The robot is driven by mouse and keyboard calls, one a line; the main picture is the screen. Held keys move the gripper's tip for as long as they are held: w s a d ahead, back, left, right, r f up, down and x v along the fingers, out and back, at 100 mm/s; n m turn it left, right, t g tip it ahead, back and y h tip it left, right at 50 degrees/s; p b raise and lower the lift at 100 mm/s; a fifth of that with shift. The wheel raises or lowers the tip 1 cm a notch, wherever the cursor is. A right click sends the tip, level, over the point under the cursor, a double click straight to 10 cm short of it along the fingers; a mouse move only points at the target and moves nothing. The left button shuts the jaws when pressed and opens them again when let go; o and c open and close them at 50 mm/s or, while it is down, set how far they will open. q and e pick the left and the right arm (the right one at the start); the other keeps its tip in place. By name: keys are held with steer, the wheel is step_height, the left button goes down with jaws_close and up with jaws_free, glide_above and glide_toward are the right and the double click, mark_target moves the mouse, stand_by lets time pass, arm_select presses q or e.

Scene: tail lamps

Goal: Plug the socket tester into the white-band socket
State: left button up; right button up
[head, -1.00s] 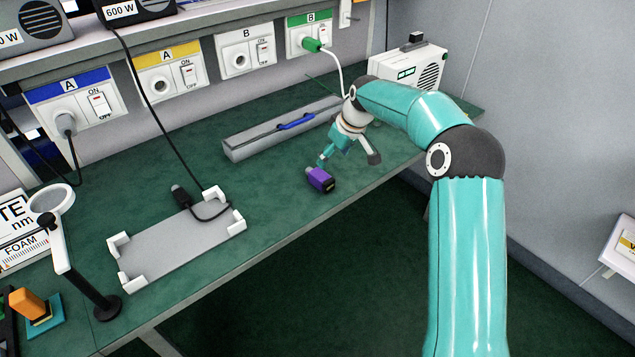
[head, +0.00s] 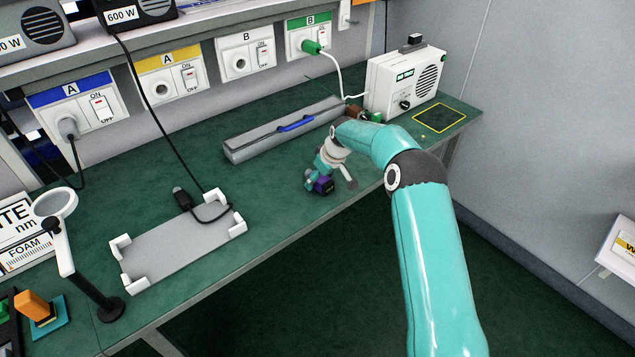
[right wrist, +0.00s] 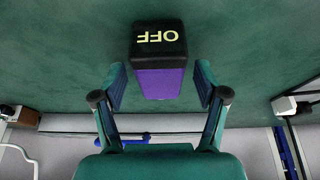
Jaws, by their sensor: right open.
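The socket tester, a purple block with a black end marked OFF, lies on the green bench near its front edge in the head view (head: 325,186) and shows in the right wrist view (right wrist: 160,82). My right gripper (head: 318,180) is open, its fingers on either side of the purple body; the right wrist view shows gaps on both sides. In the head view the gripper partly covers the tester. The white-band socket (head: 240,62), marked B, is on the back wall panel, empty, with a switch at its right. My left gripper is not in view.
The yellow-band socket (head: 160,88) is empty. Plugs fill the blue-band socket (head: 67,127) and green-band socket (head: 311,47). A grey case (head: 250,143) with a blue handle lies between tester and wall. A grey tray (head: 180,250) and magnifier (head: 62,230) stand left.

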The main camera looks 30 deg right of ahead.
steer(key=c, duration=1.3)
steer(key=shift+r, duration=0.15)
steer(key=shift+w+r, duration=0.1)
steer(key=shift+r, duration=0.45)
step_height(320, 180, up, 19)
steer(key=shift+f+p, duration=0.2)
steer(key=shift+p, duration=0.7)
